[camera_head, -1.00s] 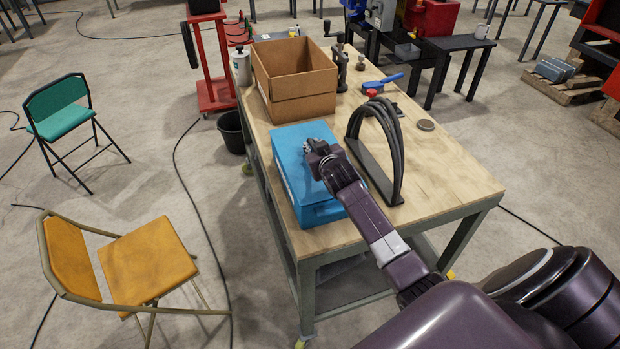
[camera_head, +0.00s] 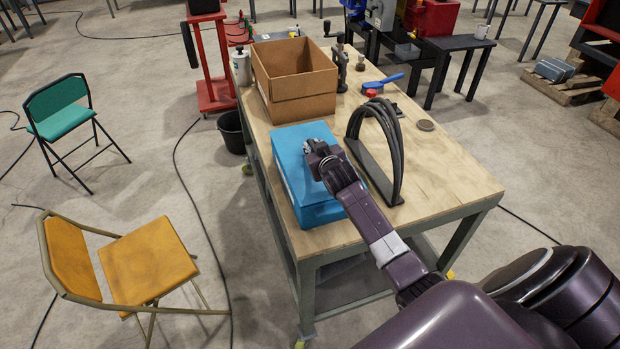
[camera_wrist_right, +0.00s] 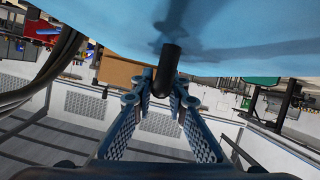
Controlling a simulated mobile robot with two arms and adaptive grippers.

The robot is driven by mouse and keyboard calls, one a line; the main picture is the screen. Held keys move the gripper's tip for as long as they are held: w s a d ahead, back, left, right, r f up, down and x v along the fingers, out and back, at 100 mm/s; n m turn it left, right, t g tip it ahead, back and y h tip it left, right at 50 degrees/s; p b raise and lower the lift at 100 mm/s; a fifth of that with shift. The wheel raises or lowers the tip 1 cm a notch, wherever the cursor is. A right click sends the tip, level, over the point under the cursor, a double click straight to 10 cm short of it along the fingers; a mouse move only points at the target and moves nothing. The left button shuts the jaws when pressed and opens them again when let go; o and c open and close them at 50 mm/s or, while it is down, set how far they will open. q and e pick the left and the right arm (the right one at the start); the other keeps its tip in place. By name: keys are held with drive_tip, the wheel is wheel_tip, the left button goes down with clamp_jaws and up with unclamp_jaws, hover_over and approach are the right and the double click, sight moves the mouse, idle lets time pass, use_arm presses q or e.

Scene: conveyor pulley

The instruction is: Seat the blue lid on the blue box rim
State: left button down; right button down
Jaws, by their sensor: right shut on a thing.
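The blue lid (camera_head: 291,148) lies flat over the blue box (camera_head: 322,215) on the near left of the wooden table. Lid and box look almost one block in the head view, and I cannot tell whether the rim is fully met. My right gripper (camera_head: 313,152) is over the lid's top. In the right wrist view, the right gripper (camera_wrist_right: 162,92) is shut on a black knob (camera_wrist_right: 170,68) that stands out from the blue lid (camera_wrist_right: 225,25). My arm hides part of the lid's right side. My left gripper is not in view.
A black cable stand (camera_head: 378,150) stands close to the right of the box. An open cardboard box (camera_head: 300,105) is just behind it. A blue-handled brush (camera_head: 383,82) and a small disc (camera_head: 425,125) lie farther right. The table's (camera_head: 455,180) right part is clear.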

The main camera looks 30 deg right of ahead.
drive_tip(key=shift+f, duration=0.4)
idle(0.4)
drive_tip(key=c, duration=1.8)
unclamp_jaws()
drive_tip(key=v, duration=1.2)
